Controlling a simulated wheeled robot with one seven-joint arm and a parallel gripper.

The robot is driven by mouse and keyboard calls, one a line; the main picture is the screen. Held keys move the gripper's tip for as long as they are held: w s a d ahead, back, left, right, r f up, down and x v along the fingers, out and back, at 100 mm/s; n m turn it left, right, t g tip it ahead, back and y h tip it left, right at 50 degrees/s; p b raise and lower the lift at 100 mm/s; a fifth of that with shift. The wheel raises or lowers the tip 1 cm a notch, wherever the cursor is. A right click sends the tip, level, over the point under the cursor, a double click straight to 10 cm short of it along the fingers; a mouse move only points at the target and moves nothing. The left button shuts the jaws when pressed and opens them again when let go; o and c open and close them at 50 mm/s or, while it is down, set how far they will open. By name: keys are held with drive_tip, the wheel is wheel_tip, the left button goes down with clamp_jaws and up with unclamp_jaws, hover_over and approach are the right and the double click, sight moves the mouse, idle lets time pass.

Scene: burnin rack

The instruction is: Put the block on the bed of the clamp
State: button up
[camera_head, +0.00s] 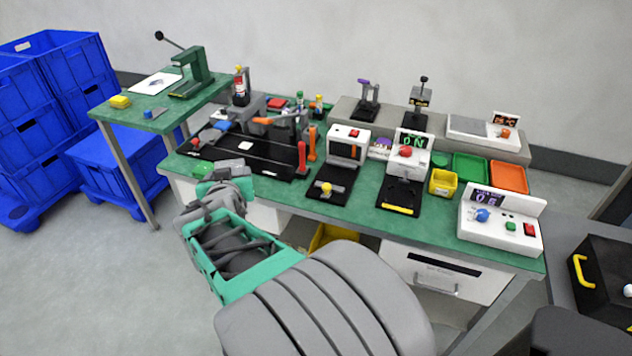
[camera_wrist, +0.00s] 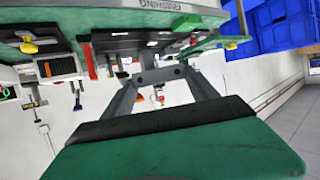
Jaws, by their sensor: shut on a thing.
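My gripper (camera_head: 230,175) is low over the front left edge of the green bench. In the wrist view its two grey fingers reach forward and close on a small grey block (camera_wrist: 160,75). The block's full shape is hard to make out. A clamp with an orange handle (camera_head: 268,121) stands at the back of a black bed (camera_head: 262,150), to the right of and beyond my gripper. I cannot tell for certain that this is the task's clamp, since lever devices with a purple handle (camera_head: 369,100) and a black handle (camera_head: 420,105) stand farther back.
Red (camera_head: 301,158) and orange (camera_head: 312,142) upright levers stand at the black bed's right. A screen box (camera_head: 347,147) and other instruments fill the bench's middle and right. Blue crates (camera_head: 75,70) stand left.

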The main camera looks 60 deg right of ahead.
drive_tip(key=s+d+m+g+h+b, duration=0.25)
drive_tip(key=s+d+m+g, duration=0.45)
drive_tip(key=s+d, duration=0.8)
hover_over(333, 181)
drive_tip(key=shift+h, duration=0.25)
drive_tip(key=f, duration=0.9)
drive_tip(key=shift+a+f+p, duration=0.2)
drive_tip(key=shift+a+p, duration=0.1)
drive_tip(key=shift+p, duration=0.1)
drive_tip(key=shift+d+f, duration=0.2)
drive_tip(key=shift+f, duration=0.05)
drive_tip(key=shift+d+f, duration=0.15)
drive_tip(key=shift+f, duration=1.6)
drive_tip(key=o, duration=1.4)
